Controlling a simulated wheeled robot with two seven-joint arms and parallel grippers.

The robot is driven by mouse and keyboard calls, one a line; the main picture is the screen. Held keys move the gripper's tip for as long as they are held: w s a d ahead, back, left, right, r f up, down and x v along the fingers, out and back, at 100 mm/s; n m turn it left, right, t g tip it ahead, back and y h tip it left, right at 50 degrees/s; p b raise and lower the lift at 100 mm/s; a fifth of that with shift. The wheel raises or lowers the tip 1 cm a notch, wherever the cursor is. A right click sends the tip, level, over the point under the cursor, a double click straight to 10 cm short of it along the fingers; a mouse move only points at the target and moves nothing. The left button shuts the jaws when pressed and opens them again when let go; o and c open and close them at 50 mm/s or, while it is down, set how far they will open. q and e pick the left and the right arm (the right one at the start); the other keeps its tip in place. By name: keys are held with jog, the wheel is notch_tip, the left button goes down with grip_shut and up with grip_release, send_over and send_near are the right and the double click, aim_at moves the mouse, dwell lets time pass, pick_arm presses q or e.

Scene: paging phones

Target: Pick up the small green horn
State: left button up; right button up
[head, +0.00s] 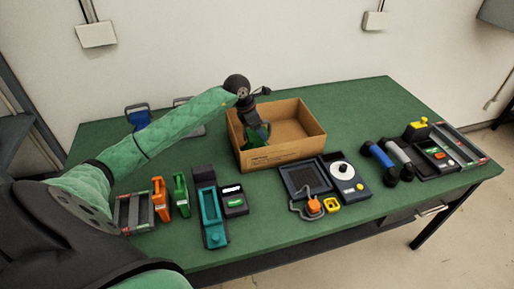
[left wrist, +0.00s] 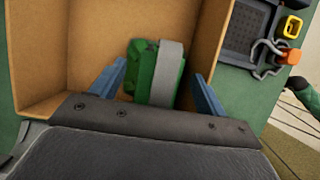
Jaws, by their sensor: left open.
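A green piece with a grey band (left wrist: 168,70) lies inside the cardboard box (left wrist: 38,60), seen in the left wrist view; I take it for the small green horn. My left gripper (left wrist: 158,75) is open, with one blue finger on each side of the green piece and no clear contact. In the head view my left gripper (head: 257,132) reaches down into the box (head: 285,152), and the green piece is hard to separate from the fingers. Another green handset-shaped piece (head: 181,195) stands on the table at the left. My right gripper does not show.
The box walls rise around my left gripper. On the green table (head: 355,100) are an orange handset (head: 160,198), a teal device (head: 211,215), a dark device with a round dial (head: 343,175), and dark cylinders (head: 379,157). The table's back right is clear.

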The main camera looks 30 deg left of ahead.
pick_arm(q)
jog(key=shift+f, duration=0.2)
dwell(0.3)
grip_shut()
dwell(0.4)
